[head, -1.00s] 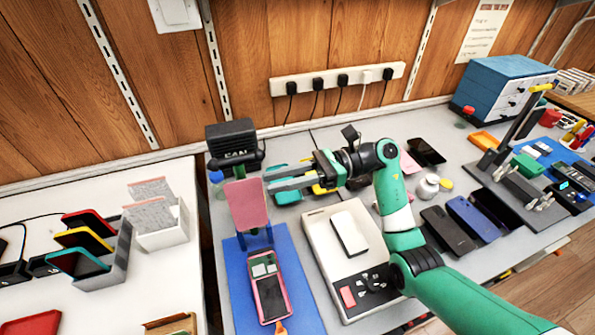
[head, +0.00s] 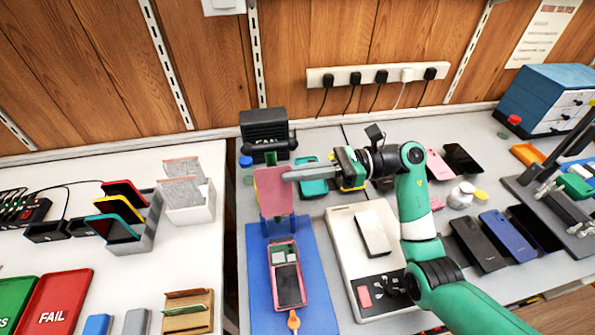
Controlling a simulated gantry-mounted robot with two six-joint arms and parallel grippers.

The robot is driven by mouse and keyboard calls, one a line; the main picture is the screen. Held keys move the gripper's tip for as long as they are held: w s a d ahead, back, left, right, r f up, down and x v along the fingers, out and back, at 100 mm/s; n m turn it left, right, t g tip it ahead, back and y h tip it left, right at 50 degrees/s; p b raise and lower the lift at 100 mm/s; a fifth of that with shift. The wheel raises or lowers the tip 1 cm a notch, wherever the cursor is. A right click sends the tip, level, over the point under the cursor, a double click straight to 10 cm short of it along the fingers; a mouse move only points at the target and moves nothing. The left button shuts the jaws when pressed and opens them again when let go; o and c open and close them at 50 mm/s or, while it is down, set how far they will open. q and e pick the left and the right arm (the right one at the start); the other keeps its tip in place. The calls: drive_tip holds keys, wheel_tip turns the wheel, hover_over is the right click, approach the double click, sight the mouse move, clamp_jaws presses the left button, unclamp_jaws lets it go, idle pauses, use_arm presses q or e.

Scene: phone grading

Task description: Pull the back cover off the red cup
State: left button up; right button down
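The pink back cover (head: 270,194) stands upright above a blue holder (head: 278,225) at the far end of the blue mat. My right gripper (head: 290,174) comes in from the right and its fingers overlap the cover's upper right edge. The fingers look closed together on that edge. No red cup can be made out at the cover; its back side is hidden. The opened pink phone (head: 288,284) lies on the blue mat (head: 258,305) in front of the holder. My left gripper is out of view.
A black box-shaped device (head: 264,128) stands behind the cover. A pale machine (head: 345,243) with a white phone (head: 373,233) lies right of the mat. Several phones lie farther right. A white table with a red FAIL tray (head: 57,303) is at left.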

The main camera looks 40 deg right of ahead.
drive_tip(key=shift+s+a, duration=0.1)
drive_tip(key=shift+s, duration=0.05)
idle(0.3)
drive_tip(key=s+r+p, duration=0.1)
drive_tip(key=a+r+p, duration=0.1)
drive_tip(key=p, duration=0.1)
drive_tip(key=s+r+p, duration=0.1)
drive_tip(key=r+p, duration=0.1)
drive_tip(key=shift+s+a+r, duration=0.1)
drive_tip(key=shift+s+a, duration=0.2)
idle(0.3)
